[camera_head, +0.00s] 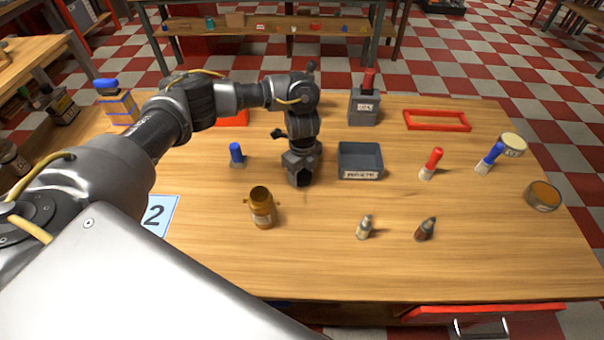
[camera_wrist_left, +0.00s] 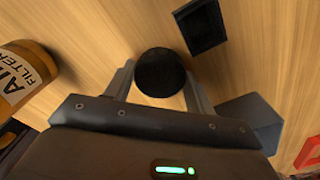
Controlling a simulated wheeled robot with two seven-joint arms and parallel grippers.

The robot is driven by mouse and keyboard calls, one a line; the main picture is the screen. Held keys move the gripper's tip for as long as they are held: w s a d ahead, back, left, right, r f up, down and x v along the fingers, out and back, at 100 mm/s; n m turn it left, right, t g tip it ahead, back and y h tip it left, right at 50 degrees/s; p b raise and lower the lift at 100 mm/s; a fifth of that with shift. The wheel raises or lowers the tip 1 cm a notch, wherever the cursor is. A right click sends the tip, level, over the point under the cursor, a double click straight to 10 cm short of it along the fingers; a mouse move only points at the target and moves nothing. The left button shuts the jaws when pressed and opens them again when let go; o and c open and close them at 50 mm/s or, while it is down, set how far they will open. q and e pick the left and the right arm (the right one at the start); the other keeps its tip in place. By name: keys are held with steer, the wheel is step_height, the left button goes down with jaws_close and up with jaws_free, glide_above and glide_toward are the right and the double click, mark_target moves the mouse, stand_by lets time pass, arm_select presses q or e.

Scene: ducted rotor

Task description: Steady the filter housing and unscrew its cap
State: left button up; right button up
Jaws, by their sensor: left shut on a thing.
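The filter housing (camera_head: 262,208) is a brown-amber jar standing upright on the table, its dark mouth uncovered. In the left wrist view the housing (camera_wrist_left: 22,75) lies at the left edge, with its "AIR FILTER" label partly cut off. My left gripper (camera_head: 302,178) is to the right of and behind the housing, apart from it. It is shut on a round black thing, apparently the cap (camera_wrist_left: 160,72), which sits between the two fingers. In the head view the cap is hard to make out against the dark gripper. My right gripper is not in view.
A grey open bin (camera_head: 360,160) stands just right of my left gripper. A blue-topped item (camera_head: 236,155) stands to its left. Two small bottles (camera_head: 364,227) (camera_head: 425,229) stand at the front. A red tray (camera_head: 437,120) lies at the back. The front right of the table is clear.

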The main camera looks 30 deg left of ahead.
mark_target(302, 174)
arm_select(q)
steer(key=shift+f, duration=0.3)
steer(key=shift+f, duration=0.1)
steer(key=o, duration=1.1)
steer(key=shift+r, duration=0.3)
step_height(302, 174, up, 12)
steer(key=shift+f+p, duration=0.15)
steer(key=shift+p, duration=0.3)
